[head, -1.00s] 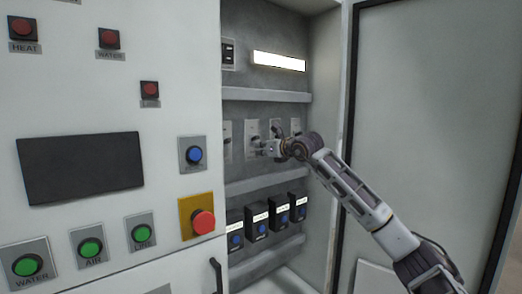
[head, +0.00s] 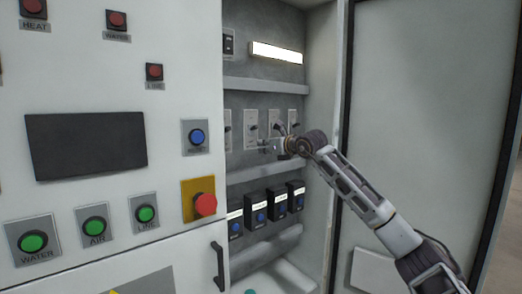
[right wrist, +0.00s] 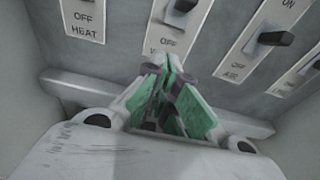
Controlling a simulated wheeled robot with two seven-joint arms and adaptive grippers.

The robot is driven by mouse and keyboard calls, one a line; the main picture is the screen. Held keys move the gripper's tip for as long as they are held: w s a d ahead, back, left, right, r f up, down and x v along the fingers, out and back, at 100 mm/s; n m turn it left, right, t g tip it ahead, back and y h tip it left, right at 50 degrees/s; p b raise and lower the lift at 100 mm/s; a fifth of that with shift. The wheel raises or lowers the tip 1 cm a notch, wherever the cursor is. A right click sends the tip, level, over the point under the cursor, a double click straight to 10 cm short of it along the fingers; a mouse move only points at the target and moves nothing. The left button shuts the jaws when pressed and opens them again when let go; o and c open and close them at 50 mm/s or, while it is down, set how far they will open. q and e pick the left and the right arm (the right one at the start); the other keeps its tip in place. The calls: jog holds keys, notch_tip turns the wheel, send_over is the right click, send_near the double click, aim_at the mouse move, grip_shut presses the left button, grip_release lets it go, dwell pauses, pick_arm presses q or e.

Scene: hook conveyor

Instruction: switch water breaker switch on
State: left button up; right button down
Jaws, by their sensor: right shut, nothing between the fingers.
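The water breaker switch (head: 250,124) is on the second plate from the left in the cabinet's switch row. In the right wrist view its dark lever (right wrist: 184,7) is cut by the top edge, above the OFF mark; its label is partly hidden by my fingers. Contact with the lever does not show. My left gripper is not in view.
The heat plate (right wrist: 84,18) is to the left; the air switch (right wrist: 272,39) and line switch (right wrist: 312,66) are to the right. A ledge (head: 262,170) runs below the row, with black boxes (head: 277,202) underneath. The open door (head: 430,110) stands right.

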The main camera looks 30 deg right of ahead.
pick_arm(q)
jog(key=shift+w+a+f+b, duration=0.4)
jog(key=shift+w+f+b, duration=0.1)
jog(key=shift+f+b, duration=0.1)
pick_arm(e)
jog(key=s+r, duration=0.6)
jog(key=shift+s+d+r, duration=0.2)
jog(key=shift+s+d, duration=0.05)
jog(key=shift+d, duration=0.15)
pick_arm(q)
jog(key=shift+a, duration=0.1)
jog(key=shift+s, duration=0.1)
pick_arm(e)
jog(key=shift+s+f, duration=0.1)
jog(key=shift+s, duration=0.05)
